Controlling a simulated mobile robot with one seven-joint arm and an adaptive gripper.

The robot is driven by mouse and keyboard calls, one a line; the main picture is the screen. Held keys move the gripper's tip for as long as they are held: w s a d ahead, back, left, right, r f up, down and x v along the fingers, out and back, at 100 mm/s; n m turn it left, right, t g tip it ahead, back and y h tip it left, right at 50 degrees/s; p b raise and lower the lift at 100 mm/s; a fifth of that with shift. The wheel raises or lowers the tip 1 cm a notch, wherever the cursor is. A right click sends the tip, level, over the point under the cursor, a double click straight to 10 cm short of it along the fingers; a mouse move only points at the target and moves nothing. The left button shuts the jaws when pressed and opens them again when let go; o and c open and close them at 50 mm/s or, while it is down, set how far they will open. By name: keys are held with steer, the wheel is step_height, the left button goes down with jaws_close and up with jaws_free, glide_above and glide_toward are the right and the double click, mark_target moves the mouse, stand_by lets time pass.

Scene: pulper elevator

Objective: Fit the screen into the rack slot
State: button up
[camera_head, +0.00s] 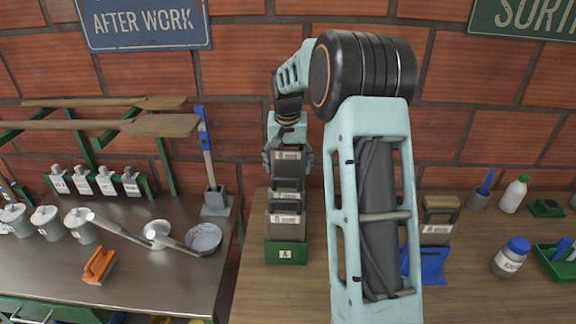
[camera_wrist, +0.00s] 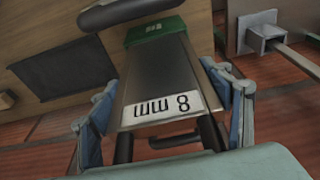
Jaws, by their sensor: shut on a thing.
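My gripper (camera_head: 288,158) is at the back of the rack, and it is shut on a grey screen (camera_head: 290,153). In the wrist view, the screen (camera_wrist: 160,75) carries a white label reading "8 mm", upside down there, and the blue-grey fingers of my gripper (camera_wrist: 164,98) lie along its two sides. The green rack (camera_head: 285,256), labelled "A", stands on the wooden bench with other grey labelled screens (camera_head: 283,222) upright in it. The held screen is behind and above these. Its lower edge and the slot there are hidden by the screens in front.
Right of my arm, a grey piece with a wooden top (camera_head: 437,228) stands by a blue holder (camera_head: 432,265). A blue-capped jar (camera_head: 510,257) is farther right. The metal table on the left holds an orange brush (camera_head: 99,264) and bowls (camera_head: 204,238). A brick wall is close behind.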

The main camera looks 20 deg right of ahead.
mark_target(288, 186)
steer(key=shift+s+a+b+x, duration=0.1)
steer(key=shift+s+b+x, duration=0.15)
steer(key=shift+b+x, duration=0.75)
steer(key=shift+s+a+b+x, duration=0.15)
steer(key=shift+b+x, duration=0.45)
steer(key=shift+x, duration=0.8)
steer(key=shift+s+b+x, duration=0.3)
steer(key=shift+b+x, duration=0.5)
steer(key=shift+x, duration=0.4)
steer(key=o, duration=1.7)
steer(key=shift+f, duration=0.15)
steer(key=v, duration=1.2)
